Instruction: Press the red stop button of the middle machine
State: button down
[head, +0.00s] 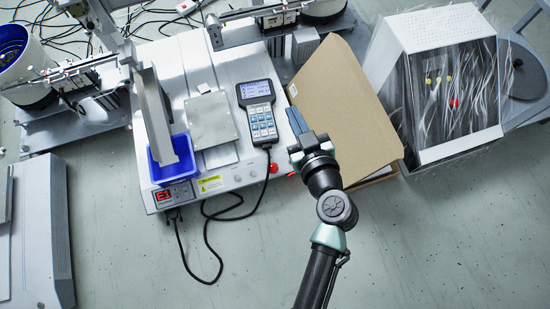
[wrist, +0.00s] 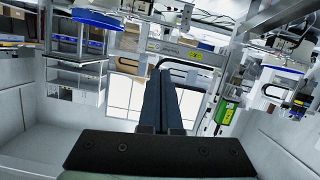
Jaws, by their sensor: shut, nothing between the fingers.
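The middle machine (head: 215,60) is a white-grey box seen from above in the head view, with a red lit display (head: 165,195) on its front. A red round button (head: 273,168) shows at its front right corner. My gripper (head: 294,115) is right of and above this button in the head view, apart from it, over the edge of a cardboard box. Its fingers are shut and empty. The wrist view shows the two dark fingers (wrist: 162,80) together, pointing away from the camera. I cannot make out the button in the wrist view.
A handheld controller (head: 258,110) and a blue bin (head: 170,160) sit on the machine. Its black cable loops onto the floor in front. The open cardboard box (head: 345,105) stands right of the machine. A white cabinet (head: 445,85) is farther right.

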jog(key=s+f+b, duration=0.5)
jog(key=s+f, duration=0.1)
jog(key=f, duration=0.6)
jog(key=s+f+m+g+b, duration=0.1)
jog(key=s+f+b, duration=0.5)
jog(key=f, duration=0.7)
jog(key=shift+a+f+g, duration=0.25)
jog(key=shift+g, duration=0.05)
jog(key=b, duration=0.4)
send_near(272, 165)
jog(key=w+a+r, duration=0.1)
jog(key=w+r, duration=0.1)
jog(key=w, duration=0.1)
jog(key=shift+w+a+f+b, duration=0.1)
jog(key=shift+w+f+b, duration=0.2)
jog(key=shift+f+b, duration=0.25)
jog(key=shift+w+a+f+b, duration=0.15)
jog(key=shift+w+f+b, duration=0.15)
jog(key=shift+f, duration=0.4)
jog(key=shift+w+a+f+b, duration=0.1)
jog(key=shift+w+f+b, duration=0.3)
jog(key=shift+f, duration=0.25)
